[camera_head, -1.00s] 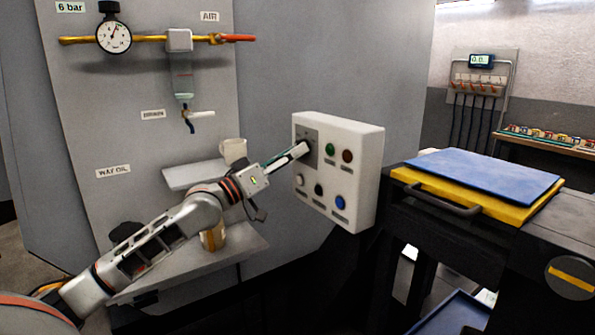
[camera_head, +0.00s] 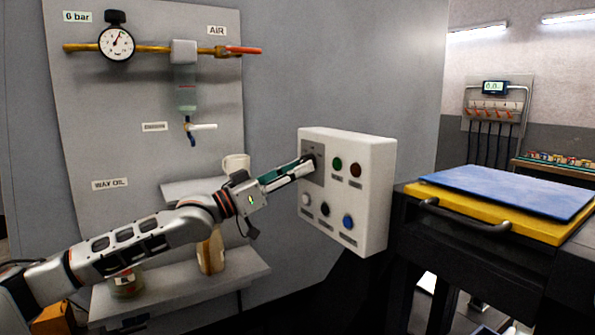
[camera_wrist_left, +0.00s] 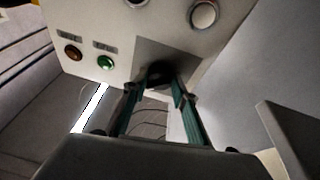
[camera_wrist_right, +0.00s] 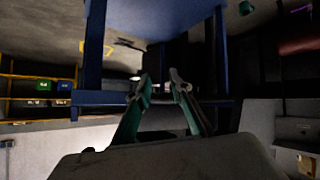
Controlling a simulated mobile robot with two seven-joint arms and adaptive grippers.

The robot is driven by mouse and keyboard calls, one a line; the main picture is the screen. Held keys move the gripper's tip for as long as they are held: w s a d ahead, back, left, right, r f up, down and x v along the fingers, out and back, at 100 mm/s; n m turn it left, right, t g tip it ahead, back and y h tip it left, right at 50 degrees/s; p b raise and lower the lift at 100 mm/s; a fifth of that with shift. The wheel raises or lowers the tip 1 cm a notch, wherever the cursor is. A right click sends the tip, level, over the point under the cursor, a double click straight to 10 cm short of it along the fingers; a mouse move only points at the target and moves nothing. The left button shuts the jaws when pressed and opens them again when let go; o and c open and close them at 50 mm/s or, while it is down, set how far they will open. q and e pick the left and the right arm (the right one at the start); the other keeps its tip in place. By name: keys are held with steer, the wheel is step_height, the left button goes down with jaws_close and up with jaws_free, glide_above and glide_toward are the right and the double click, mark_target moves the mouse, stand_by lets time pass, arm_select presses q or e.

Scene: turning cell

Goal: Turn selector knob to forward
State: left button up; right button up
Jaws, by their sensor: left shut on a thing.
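The black selector knob (camera_wrist_left: 159,74) sits on a grey plate (camera_wrist_left: 178,60) of the white control box (camera_head: 375,200). My left gripper (camera_wrist_left: 157,92) has its green-sided fingers on either side of the knob and is shut on it. In the head view my left gripper (camera_head: 306,168) reaches the box's upper left corner and largely hides the knob. The knob's pointer and its position marks cannot be read. My right gripper (camera_wrist_right: 160,80) shows only in the right wrist view, with its fingers apart and nothing between them.
Green (camera_head: 337,163) and red (camera_head: 355,170) buttons sit right of the knob, with white, black and blue buttons below. A blue-topped yellow tray (camera_head: 480,212) lies right of the box.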

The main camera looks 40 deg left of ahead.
arm_select(q)
steer(key=shift+r, duration=0.1)
arm_select(e)
steer(key=shift+s+f, duration=0.1)
arm_select(q)
steer(key=o, duration=1.1)
steer(key=shift+v, duration=6)
arm_select(e)
steer(key=shift+s+a+f, duration=0.1)
arm_select(q)
steer(key=shift+s, duration=0.1)
